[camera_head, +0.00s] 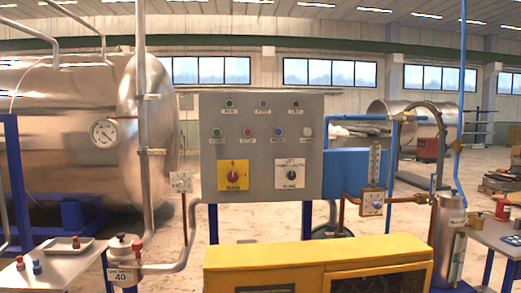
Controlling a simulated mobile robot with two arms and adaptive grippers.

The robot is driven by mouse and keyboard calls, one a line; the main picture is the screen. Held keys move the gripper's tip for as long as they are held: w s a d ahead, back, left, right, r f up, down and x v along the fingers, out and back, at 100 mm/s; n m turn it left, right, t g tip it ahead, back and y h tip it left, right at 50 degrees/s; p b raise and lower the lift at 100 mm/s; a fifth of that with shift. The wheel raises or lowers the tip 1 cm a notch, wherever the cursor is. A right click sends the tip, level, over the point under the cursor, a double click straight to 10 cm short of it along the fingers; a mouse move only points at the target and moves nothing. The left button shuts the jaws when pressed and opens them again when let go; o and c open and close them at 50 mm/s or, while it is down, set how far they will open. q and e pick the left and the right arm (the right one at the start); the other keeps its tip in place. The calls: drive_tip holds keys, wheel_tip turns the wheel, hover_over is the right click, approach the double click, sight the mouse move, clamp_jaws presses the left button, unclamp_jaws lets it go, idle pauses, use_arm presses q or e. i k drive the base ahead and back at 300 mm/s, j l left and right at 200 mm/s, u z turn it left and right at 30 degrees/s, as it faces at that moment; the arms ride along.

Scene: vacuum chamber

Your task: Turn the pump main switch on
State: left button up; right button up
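A grey control panel (262,150) stands upright in the middle of the view. At its lower left is a rotary switch with a red knob on a yellow plate (233,175); its small label is hard to read but looks like "MAIN". To its right is a black rotary knob on a white plate (290,177), with a blurred label. I cannot read the position of either knob for certain. Neither of my grippers shows in this view.
Indicator lamps and coloured buttons (248,132) sit above the switches. A yellow machine (318,262) stands low in front of the panel. A large steel tank (75,135) and pipes are at left. Side tables (60,262) stand at both edges, with a steel cylinder (449,240) at right.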

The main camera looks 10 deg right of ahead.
sight(233, 177)
drive_tip(key=i+l, duration=0.25)
drive_tip(key=l, duration=0.15)
drive_tip(key=i+l, duration=0.2)
drive_tip(key=l, duration=0.2)
drive_tip(key=i+l+u, duration=0.1)
drive_tip(key=i+l, duration=0.15)
drive_tip(key=l, duration=0.15)
drive_tip(key=i+l, duration=0.25)
drive_tip(key=l, duration=0.2)
